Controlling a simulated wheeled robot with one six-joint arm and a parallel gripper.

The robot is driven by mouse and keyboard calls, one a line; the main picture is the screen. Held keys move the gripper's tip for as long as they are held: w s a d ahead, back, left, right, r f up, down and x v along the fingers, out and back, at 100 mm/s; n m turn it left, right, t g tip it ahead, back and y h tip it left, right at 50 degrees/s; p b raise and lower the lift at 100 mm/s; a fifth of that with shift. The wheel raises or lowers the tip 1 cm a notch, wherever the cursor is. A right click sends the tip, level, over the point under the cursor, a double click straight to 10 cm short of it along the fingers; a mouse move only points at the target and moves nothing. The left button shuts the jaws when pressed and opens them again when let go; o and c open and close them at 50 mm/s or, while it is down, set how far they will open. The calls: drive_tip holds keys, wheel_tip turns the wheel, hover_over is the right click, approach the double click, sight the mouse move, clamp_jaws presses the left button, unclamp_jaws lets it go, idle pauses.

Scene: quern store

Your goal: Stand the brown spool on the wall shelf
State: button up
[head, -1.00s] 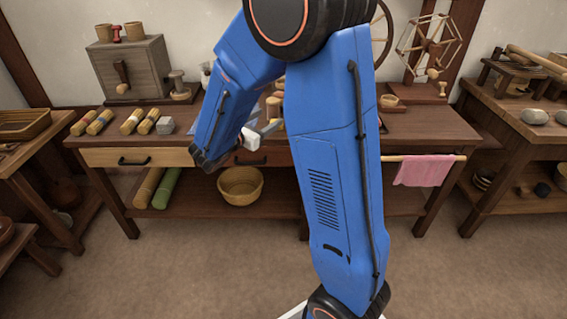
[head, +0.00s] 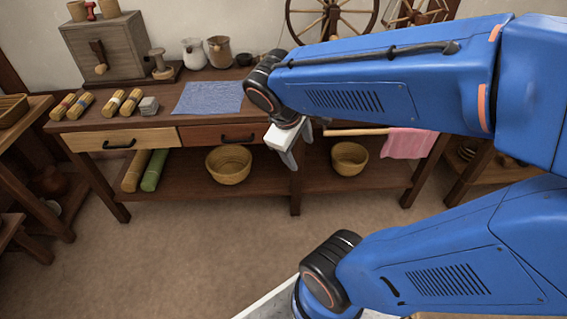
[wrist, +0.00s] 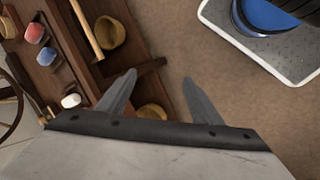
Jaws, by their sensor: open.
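A brown wooden spool-shaped piece (head: 158,64) stands upright beside the grey-brown box at the back left of the workbench in the head view. I cannot tell for certain that it is the task's brown spool. I cannot make out a wall shelf in either view. My gripper (head: 298,146) is open and empty in front of the bench's front edge, well to the right of the brown piece.
Two jugs stand behind. Below are baskets (head: 229,166). A pink cloth (head: 408,143) hangs from a front rail. Floor in front is free.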

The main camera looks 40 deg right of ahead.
drive_tip(key=s+a+r+m+t+y, duration=0.2)
drive_tip(key=s+a+m+y, duration=0.1)
drive_tip(key=a, duration=0.4)
drive_tip(key=shift+s+m+t+y, duration=0.35)
drive_tip(key=shift+m+y, duration=0.15)
drive_tip(key=shift+m, duration=0.1)
drive_tip(key=shift+s+a, duration=0.1)
drive_tip(key=shift+a, duration=0.15)
drive_tip(key=shift+c, duration=0.5)
drive_tip(key=w+d+f+n+g+h, duration=0.2)
drive_tip(key=w+d+n+g+h, duration=0.2)
drive_tip(key=w+d+n+h, duration=0.8)
drive_tip(key=w+a+f+n+t+h, duration=0.1)
drive_tip(key=w+a+n+t, duration=0.2)
drive_tip(key=w, duration=0.5)
drive_tip(key=w+a+n+t+h, duration=0.1)
drive_tip(key=w+a+n+t, duration=0.15)
drive_tip(key=w+n, duration=0.4)
drive_tip(key=w+a+f+n+t+h, duration=0.1)
drive_tip(key=w+a+n+t, duration=0.15)
drive_tip(key=w, duration=0.75)
drive_tip(key=shift+t, duration=0.35)
drive_tip(key=x, duration=1.2)
drive_tip(key=shift+s+d, duration=0.15)
drive_tip(key=shift+s, duration=0.25)
drive_tip(key=shift+x, duration=2.95)
drive_tip(key=shift+s, duration=0.1)
drive_tip(key=shift+c, duration=0.4)
